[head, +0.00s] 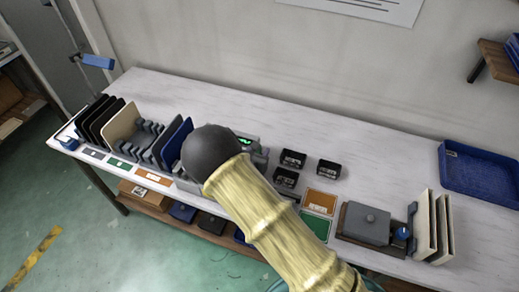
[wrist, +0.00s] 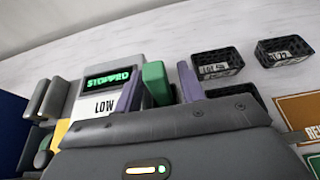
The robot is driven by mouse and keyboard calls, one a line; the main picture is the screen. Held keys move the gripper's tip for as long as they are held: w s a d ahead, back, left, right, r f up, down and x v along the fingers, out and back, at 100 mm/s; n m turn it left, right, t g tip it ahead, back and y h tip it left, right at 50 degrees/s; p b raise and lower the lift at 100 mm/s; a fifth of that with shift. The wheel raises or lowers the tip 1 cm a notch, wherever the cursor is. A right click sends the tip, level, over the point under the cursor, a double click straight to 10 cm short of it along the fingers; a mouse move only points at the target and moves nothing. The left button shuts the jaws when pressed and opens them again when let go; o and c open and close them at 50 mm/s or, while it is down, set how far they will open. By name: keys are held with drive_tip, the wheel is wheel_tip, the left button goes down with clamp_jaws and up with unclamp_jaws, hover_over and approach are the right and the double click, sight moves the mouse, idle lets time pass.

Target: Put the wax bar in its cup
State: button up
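A green bar (wrist: 156,84), which I take to be the wax bar, stands upright between the fingers of my gripper (wrist: 160,85) in the wrist view. The left finger is close against it; a narrow gap shows at the right finger, so the gripper looks open around it. The bar's lower end is hidden by the gripper body. Small black cups stand to the right: one labelled cup (wrist: 216,65), another (wrist: 283,51) and a third (wrist: 232,92) partly hidden. In the head view my arm hides the gripper and bar; the cups (head: 293,158) show right of it.
A device with a green screen (wrist: 108,77) reading STOPPED and a LOW label stands left of the fingers. Upright panels (head: 120,122) stand in a rack at left. A grey box (head: 366,224), pale panels (head: 424,226) and a blue tray (head: 480,174) are at right. The back table (head: 380,135) is clear.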

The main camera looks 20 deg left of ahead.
drive_tip(key=b+v, duration=0.1)
drive_tip(key=v, duration=0.9)
drive_tip(key=shift+s+b, duration=0.2)
drive_tip(key=shift+b, duration=0.2)
drive_tip(key=s+d+r+m+g+h, duration=0.1)
drive_tip(key=d+r+m+g+h, duration=0.2)
drive_tip(key=d+m, duration=0.65)
drive_tip(key=d+r+m+g+h, duration=0.1)
drive_tip(key=d+m+g+h, duration=0.3)
drive_tip(key=d, duration=1)
drive_tip(key=s+d+r+m+g+y, duration=0.2)
drive_tip(key=s+d+r+m+y, duration=0.1)
drive_tip(key=m, duration=0.7)
drive_tip(key=s+d+r+m+g+y, duration=0.1)
drive_tip(key=s+d+r+m+y, duration=0.3)
drive_tip(key=m, duration=0.7)
drive_tip(key=s+d+y, duration=0.1)
drive_tip(key=s+d, duration=0.1)
drive_tip(key=d, duration=0.1)
drive_tip(key=shift+s+d+r+g, duration=0.15)
drive_tip(key=shift+d+g, duration=0.25)
drive_tip(key=shift+m, duration=0.25)
